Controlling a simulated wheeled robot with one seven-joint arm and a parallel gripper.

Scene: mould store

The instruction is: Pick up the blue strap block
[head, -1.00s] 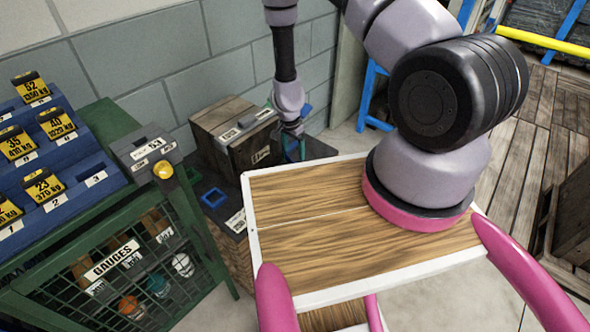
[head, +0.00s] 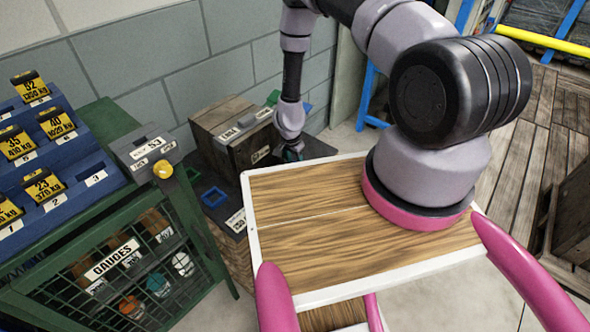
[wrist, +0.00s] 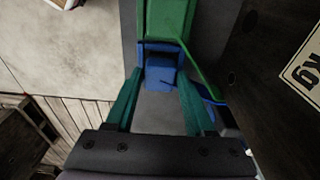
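In the wrist view a blue block (wrist: 161,76) lies between the two green fingers of my open gripper (wrist: 158,88). A gap shows between each finger and the block, and I cannot tell how far below the fingertips it is. A blue frame-like part (wrist: 160,47) adjoins the block, with a green block (wrist: 168,18) beyond it. In the head view my gripper (head: 291,155) points down beside the wooden crate, mostly hidden by my wrist. The blue block cannot be made out there.
The wooden crate (head: 222,122) with labels stands against the wall. A dark surface with a blue square frame (head: 213,197) lies left of my gripper.

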